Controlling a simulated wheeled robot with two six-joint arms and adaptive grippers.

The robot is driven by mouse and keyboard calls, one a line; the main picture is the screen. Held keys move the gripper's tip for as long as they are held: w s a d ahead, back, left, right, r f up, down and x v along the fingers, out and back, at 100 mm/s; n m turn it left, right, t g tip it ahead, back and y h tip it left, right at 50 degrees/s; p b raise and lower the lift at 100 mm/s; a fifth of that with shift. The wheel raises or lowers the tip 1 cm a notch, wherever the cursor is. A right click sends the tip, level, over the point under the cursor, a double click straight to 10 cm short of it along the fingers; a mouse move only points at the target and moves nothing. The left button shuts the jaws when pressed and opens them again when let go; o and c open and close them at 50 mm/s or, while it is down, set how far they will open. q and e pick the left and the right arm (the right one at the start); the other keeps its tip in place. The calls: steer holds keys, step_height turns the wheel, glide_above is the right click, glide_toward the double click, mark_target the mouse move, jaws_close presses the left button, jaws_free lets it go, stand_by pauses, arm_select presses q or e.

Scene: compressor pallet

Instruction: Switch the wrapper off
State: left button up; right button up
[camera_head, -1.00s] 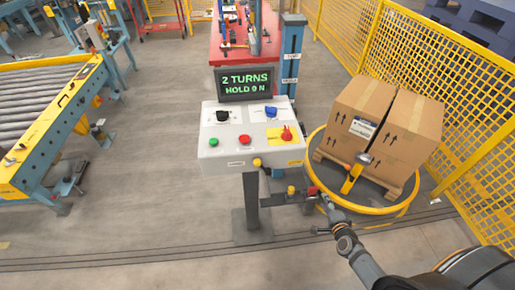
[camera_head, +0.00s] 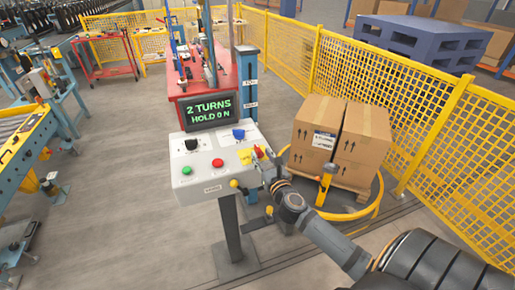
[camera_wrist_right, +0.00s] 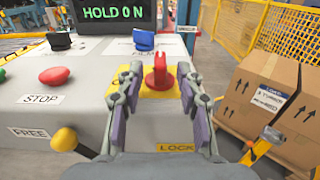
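The wrapper's control box (camera_head: 190,178) is a pale panel on a post, with a dark display (camera_head: 212,112) reading "2 TURNS HOLD 0 N". A red rotary handle (camera_wrist_right: 159,73) stands on a yellow plate at the panel's right; the plate (camera_head: 246,156) also shows in the head view. My right gripper (camera_wrist_right: 157,82) is open and empty, its two fingers pointing at the handle, one on each side. I cannot tell whether they touch it. In the head view my right gripper (camera_head: 262,164) partly hides the handle. My left gripper is not in view.
The panel also has a green button (camera_head: 182,171), a red stop button (camera_head: 217,162), a black knob (camera_head: 191,144) and a blue knob (camera_head: 239,134). Yellow knobs sit on its front edge. Cartons (camera_head: 312,135) stand on the turntable at right, before a yellow mesh fence (camera_head: 385,85).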

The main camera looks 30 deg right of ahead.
mark_target(260, 153)
steer(key=x, duration=0.4)
steer(key=shift+w+p, duration=0.2)
steer(key=shift+p, duration=0.1)
jaws_close()
